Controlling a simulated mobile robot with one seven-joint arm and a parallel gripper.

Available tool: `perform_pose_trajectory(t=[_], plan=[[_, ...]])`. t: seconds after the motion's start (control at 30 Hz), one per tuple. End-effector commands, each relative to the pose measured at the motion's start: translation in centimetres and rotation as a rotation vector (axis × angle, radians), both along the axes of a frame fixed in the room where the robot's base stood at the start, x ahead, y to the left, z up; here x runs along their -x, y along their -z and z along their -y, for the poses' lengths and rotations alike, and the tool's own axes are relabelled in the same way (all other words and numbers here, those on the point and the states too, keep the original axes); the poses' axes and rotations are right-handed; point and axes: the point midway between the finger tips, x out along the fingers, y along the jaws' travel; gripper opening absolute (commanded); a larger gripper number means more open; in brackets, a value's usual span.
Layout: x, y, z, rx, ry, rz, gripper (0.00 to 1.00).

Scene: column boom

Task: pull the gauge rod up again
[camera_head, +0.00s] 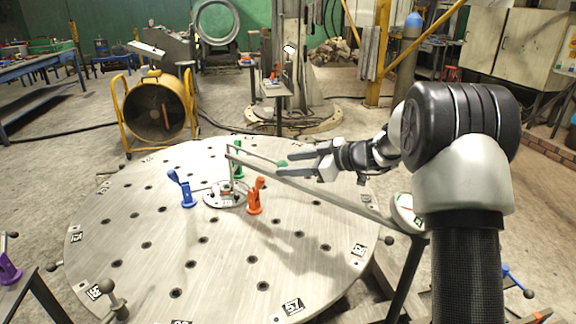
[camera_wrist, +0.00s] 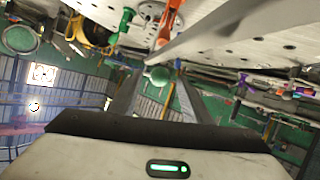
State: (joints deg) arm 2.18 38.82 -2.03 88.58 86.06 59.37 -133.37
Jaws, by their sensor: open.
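A grey boom (camera_head: 335,194) reaches from its stand at the right out over the round table (camera_head: 150,245). A thin upright rod, which looks like the gauge rod (camera_head: 228,165), hangs at the boom's far end above a round flange (camera_head: 213,200) on the table. I cannot tell whether its lower tip touches the flange. My gripper (camera_head: 285,164) is open beside the boom's outer half. A green ball knob (camera_wrist: 159,76) shows between its fingertips in the wrist view, and also in the head view (camera_head: 282,163). I cannot tell whether either finger touches the knob.
A blue clamp (camera_head: 184,188), an orange clamp (camera_head: 255,196) and a green clamp (camera_head: 238,171) stand around the flange. A yellow fan (camera_head: 155,108) and a small stand (camera_head: 276,90) are behind the table. The table's front part is mostly bare, with holes.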

Motion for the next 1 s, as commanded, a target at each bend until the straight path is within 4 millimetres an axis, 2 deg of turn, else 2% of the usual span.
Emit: perform_pose_trajectory(t=[0.13, 0.47, 0.73, 0.9, 1.0], plan=[[-0.5, 0.5, -1.1, 0.0, 0.0, -0.002, 0.44], [-0.7, 0.6, -1.3, 0.0, 0.001, 0.0, 0.44], [-0.7, 0.6, -1.3, 0.0, 0.001, 0.0, 0.0], [-0.7, 0.5, -1.3, 0.0, 0.001, 0.0, 0.0], [-0.8, -0.8, -1.3, -0.001, 0.0, 0.005, 0.0]])
